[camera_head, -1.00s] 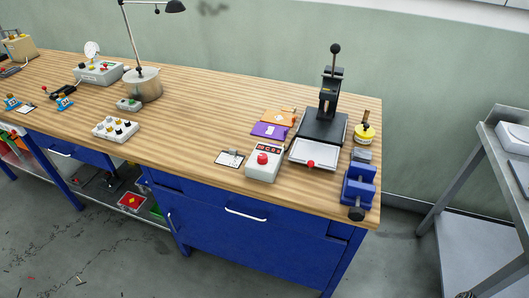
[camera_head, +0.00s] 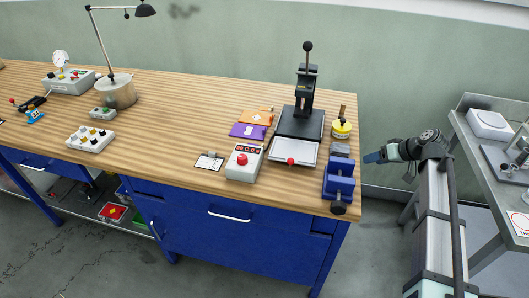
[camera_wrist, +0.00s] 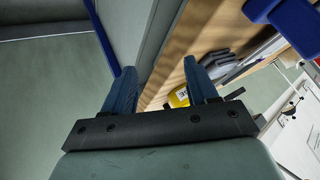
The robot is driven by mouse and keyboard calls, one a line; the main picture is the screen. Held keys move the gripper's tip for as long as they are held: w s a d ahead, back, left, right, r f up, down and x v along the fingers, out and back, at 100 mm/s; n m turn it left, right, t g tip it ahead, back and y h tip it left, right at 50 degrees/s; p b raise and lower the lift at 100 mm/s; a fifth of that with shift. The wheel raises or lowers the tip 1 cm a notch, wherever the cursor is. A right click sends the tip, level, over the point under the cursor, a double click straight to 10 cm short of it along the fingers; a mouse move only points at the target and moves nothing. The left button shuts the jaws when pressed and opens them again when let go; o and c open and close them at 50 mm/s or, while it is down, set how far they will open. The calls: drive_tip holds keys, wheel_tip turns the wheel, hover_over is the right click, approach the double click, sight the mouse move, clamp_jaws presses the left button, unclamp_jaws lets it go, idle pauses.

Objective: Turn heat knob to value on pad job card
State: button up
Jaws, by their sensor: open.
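A light grey box (camera_head: 245,170) with a dark display strip and a red knob or button (camera_head: 241,159) stands near the front of the wooden bench in the head view. I cannot tell whether it is the heat knob. A small clipboard with a white card (camera_head: 209,161) lies just left of it; its writing is too small to read. My gripper (camera_head: 374,157) is off the bench's right end, pointing left, well away from both. In the wrist view my gripper (camera_wrist: 160,80) is open, its blue fingers apart with nothing between them.
A black lever press (camera_head: 302,118) stands behind a white plate (camera_head: 295,154) with a red knob. A blue vise (camera_head: 340,181) and yellow round container (camera_head: 342,128) sit at the bench's right end. A grey metal table (camera_head: 472,137) stands right. A knob box (camera_head: 90,139) is left.

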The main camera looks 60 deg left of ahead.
drive_tip(key=s+a+r+n, duration=0.2)
drive_tip(key=s+a+r, duration=0.1)
drive_tip(key=a+r, duration=0.45)
wheel_tip(320, 180, up, 11)
drive_tip(key=n+g+h, duration=0.2)
drive_tip(key=n+h, duration=0.4)
drive_tip(key=n, duration=1)
hover_over(242, 156)
drive_tip(key=w+d, duration=0.2)
drive_tip(key=w, duration=0.3)
drive_tip(key=x, duration=1.3)
drive_tip(key=shift+s+d, duration=0.15)
drive_tip(key=shift+d, duration=0.15)
drive_tip(key=shift+c, duration=0.3)
drive_tip(key=c, duration=1)
drive_tip(key=shift+o, duration=0.2)
drive_tip(key=shift+m, duration=0.3)
